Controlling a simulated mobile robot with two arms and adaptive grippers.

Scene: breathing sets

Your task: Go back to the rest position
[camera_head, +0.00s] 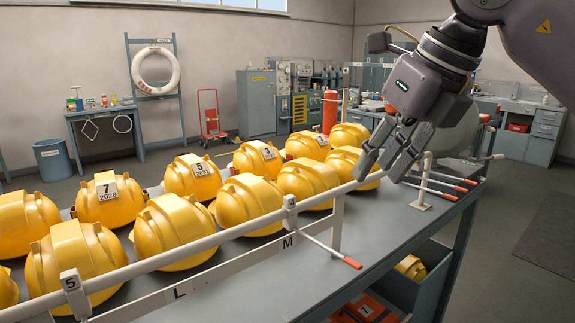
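My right gripper (384,163) reaches in from the upper right and points down over the far right part of the bench, near the end of the white rail (215,238). Its fingers stand apart, with nothing seen held between them. Yellow rounded sets (250,203) stand in two rows on the grey bench (385,240), left of the gripper. Some carry white tags; one tag (107,190) reads 7 and 2028. My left gripper is not in view.
The rail runs along the bench's front with L and M labels and red-tipped rods (350,262). Below is a dark bin (425,285) with a yellow item. A red extinguisher-like cylinder (330,110) stands behind. Open floor (510,255) lies to the right.

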